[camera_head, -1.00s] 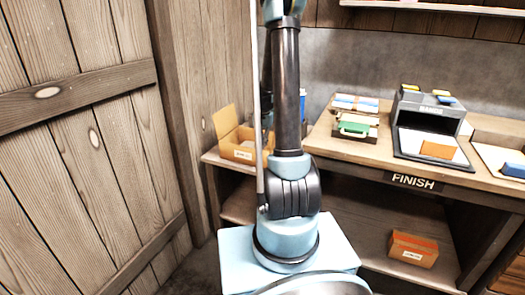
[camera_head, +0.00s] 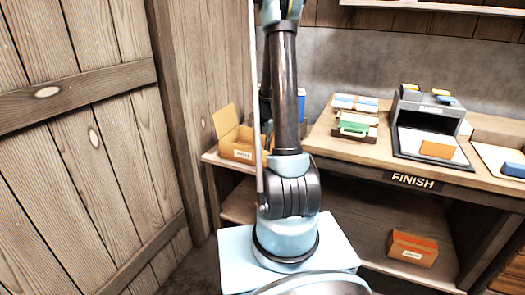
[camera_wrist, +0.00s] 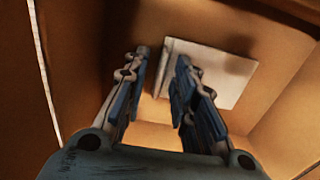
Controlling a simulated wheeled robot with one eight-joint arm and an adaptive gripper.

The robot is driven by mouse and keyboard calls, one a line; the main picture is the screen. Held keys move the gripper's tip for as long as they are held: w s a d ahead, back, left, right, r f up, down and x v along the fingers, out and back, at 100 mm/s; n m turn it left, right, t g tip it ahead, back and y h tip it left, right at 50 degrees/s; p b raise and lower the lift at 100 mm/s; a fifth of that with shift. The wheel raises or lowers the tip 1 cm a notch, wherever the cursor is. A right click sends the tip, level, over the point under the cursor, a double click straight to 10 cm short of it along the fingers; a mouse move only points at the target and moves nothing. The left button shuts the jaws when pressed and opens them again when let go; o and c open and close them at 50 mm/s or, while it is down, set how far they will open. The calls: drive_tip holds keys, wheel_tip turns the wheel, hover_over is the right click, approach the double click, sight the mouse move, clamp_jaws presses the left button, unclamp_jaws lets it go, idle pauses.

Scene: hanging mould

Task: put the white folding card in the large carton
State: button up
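The large carton (camera_head: 238,143) is tan, with an open flap and a white label, on the left end of the bench in the head view. My arm partly covers its right side. In the wrist view its brown inner walls (camera_wrist: 80,65) surround my gripper (camera_wrist: 162,60). The two blue-padded fingers are apart. The white folding card (camera_wrist: 225,80) lies inside the carton, beyond the fingertips, with its left edge showing between them. I see no finger closed on it. My gripper is hidden in the head view.
A smaller orange carton (camera_head: 412,248) stands on the lower shelf. A wooden wall is close on the left.

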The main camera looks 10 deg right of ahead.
wheel_tip(320, 180, up, 12)
drive_tip(key=f, duration=0.1)
drive_tip(key=s+a+r+n, duration=0.2)
drive_tip(key=s+r, duration=0.4)
drive_tip(key=s, duration=0.5)
drive_tip(key=s+a+f+n+t, duration=0.1)
drive_tip(key=s+f+n, duration=0.1)
drive_tip(key=s, duration=1)
drive_tip(key=s+a+f+n+t, duration=0.1)
drive_tip(key=s+f+n, duration=0.2)
drive_tip(key=s, duration=0.9)
drive_tip(key=shift+s+a+f, duration=0.15)
drive_tip(key=shift+s+a, duration=0.1)
drive_tip(key=shift+s, duration=0.05)
drive_tip(key=shift+d, duration=0.1)
